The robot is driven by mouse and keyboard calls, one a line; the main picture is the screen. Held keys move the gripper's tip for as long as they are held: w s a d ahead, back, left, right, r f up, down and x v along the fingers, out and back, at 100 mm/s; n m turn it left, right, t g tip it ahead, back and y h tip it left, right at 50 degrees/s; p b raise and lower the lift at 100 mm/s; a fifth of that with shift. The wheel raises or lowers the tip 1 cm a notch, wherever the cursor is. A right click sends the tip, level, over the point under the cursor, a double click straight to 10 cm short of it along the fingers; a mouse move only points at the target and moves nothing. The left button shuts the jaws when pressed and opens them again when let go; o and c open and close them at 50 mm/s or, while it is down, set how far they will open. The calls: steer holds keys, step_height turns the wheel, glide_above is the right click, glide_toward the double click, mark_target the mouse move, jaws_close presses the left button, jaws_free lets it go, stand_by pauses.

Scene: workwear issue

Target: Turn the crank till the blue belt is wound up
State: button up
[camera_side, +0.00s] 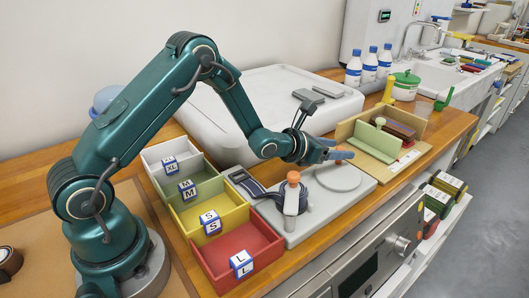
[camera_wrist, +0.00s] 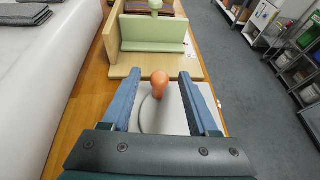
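A round grey disc (camera_side: 338,177) sits right of the knob. In the wrist view the knob (camera_wrist: 160,82) shows between the two blue fingers, apart from both. The belt is hidden there.
Four size-marked bins, the red one (camera_side: 222,270) nearest, stand left of the plate. A wooden stand with a green panel (camera_side: 370,142) is to the right. A white case (camera_side: 240,105) lies behind. The counter's front edge is close to the plate.

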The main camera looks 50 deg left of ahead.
mark_target(324, 169)
steer(key=shift+s, duration=0.1)
steer(key=shift+s+a+r, duration=0.1)
steer(key=shift+s, duration=0.15)
steer(key=shift+v, duration=1)
step_height(324, 169, up, 7)
steer(key=shift+s+r, duration=0.1)
